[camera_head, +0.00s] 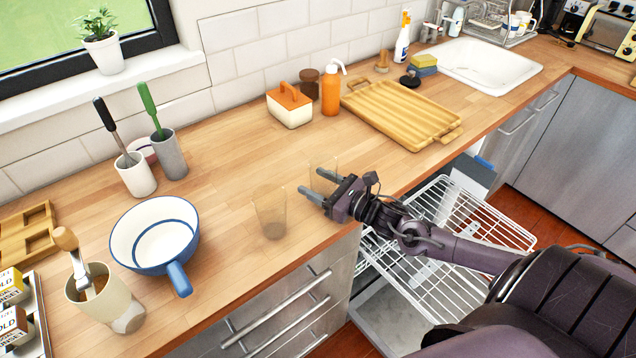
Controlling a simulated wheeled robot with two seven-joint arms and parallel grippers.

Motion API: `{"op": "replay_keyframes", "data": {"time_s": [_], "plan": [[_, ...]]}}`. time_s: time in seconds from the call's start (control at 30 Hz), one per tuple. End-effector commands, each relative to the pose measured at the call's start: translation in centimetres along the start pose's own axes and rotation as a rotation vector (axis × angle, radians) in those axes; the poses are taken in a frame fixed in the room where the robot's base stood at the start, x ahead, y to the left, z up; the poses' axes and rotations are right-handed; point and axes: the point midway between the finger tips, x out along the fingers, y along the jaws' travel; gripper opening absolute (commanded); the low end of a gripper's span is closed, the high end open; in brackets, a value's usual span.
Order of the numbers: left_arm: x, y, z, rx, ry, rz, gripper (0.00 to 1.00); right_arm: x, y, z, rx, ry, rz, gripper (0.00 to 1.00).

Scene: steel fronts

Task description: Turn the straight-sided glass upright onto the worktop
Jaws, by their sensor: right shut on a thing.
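My right gripper (313,182) reaches in from the right over the front part of the worktop (222,232). It is shut on a clear glass (325,167), which looks like the straight-sided glass. The fingers partly cover it, and it is too faint to tell which end is up or whether it touches the wood. A second clear glass (270,211) stands to the left of the gripper, apart from it, near the front edge; it seems wider at the top. My left gripper is not in view.
A blue-rimmed white pan (152,240) lies left of the glasses. A wooden tray (398,112), an orange bottle (331,92) and a butter dish (289,107) stand behind. An open dishwasher rack (470,215) is below the front edge. The worktop behind the glasses is clear.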

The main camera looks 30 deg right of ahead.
Motion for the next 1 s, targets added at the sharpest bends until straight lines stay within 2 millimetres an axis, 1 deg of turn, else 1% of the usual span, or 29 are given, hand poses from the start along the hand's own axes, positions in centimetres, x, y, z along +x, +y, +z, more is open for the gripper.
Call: {"op": "replay_keyframes", "data": {"time_s": [0.27,0.3,0.47,0.5,0.8,0.87,1.0], "plan": [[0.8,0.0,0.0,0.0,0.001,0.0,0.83,0.0,0.0,-0.8,-0.001,-0.002,0.0,0.3],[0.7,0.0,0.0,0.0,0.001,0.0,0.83,0.0,0.0,-0.7,-0.001,-0.002,0.0,0.6],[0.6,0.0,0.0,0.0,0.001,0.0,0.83,0.0,0.0,-0.7,0.0,-0.001,0.0,0.81],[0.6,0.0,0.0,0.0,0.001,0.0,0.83,0.0,0.0,-0.7,0.0,-0.001,0.0,0.83],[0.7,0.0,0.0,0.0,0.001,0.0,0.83,-0.2,0.0,-0.9,0.001,0.003,0.0,0.83],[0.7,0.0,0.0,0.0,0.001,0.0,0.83,-0.6,0.0,-0.9,0.001,0.004,0.0,0.83],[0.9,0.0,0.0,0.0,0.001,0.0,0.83,-2.2,0.0,-1.0,-0.001,0.006,0.001,0.83]]}}
